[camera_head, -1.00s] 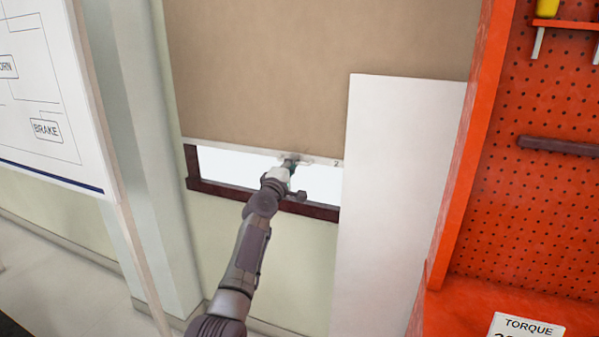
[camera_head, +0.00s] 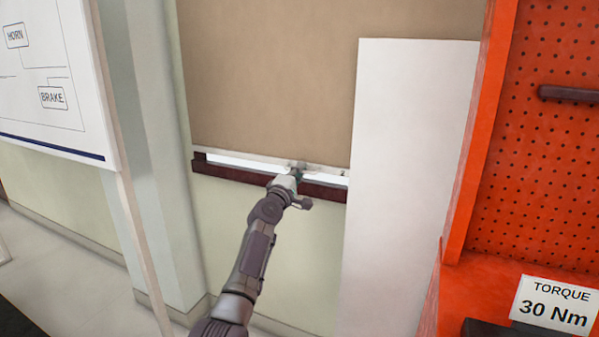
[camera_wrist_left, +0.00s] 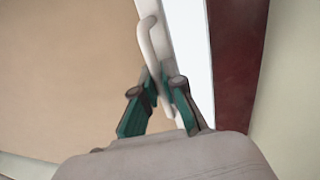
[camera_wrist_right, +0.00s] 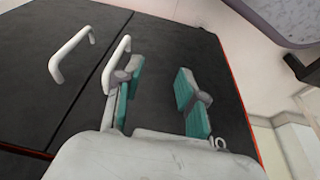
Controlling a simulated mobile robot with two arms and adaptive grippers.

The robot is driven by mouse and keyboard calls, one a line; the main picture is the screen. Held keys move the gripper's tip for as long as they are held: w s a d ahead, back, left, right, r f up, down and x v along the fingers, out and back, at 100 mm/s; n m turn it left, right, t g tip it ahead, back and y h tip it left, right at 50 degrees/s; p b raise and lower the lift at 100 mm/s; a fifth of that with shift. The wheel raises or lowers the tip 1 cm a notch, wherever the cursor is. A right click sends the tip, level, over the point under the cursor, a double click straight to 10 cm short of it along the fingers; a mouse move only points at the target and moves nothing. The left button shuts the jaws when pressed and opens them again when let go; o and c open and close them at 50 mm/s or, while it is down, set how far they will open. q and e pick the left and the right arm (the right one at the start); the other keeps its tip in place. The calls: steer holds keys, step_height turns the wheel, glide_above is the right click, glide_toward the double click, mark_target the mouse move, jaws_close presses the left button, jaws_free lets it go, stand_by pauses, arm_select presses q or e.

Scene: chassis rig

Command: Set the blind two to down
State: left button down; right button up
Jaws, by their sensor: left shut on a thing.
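The tan blind (camera_head: 270,80) hangs over a window with a dark red-brown frame (camera_head: 240,178). Its white bottom bar (camera_head: 240,158) is a little above the sill, and a thin bright strip of window shows below it. My left gripper (camera_head: 297,174) is at the bar's handle. In the left wrist view, the green fingers of the left gripper (camera_wrist_left: 160,88) are shut on the white handle (camera_wrist_left: 150,40) of the blind. My right gripper (camera_wrist_right: 155,82) shows only in its wrist view, where it is open, with nothing between its fingers.
A white panel (camera_head: 405,180) stands right of the window and overlaps its edge. An orange pegboard unit (camera_head: 540,190) with a torque sign (camera_head: 555,305) is farther right. A whiteboard (camera_head: 45,90) is at left. White handles (camera_wrist_right: 72,54) on a dark surface are near my right gripper.

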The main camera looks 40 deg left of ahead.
arm_select(q)
steer(key=shift+f+b, duration=0.35)
steer(key=shift+f, duration=0.35)
steer(key=shift+d+f, duration=0.1)
arm_select(e)
steer(key=shift+v, duration=1.25)
steer(key=shift+s+d, duration=0.1)
arm_select(q)
steer(key=c, duration=1.3)
jaws_free()
steer(key=shift+o, duration=0.2)
steer(key=shift+s, duration=0.15)
steer(key=v, duration=1.1)
steer(key=shift+s, duration=0.35)
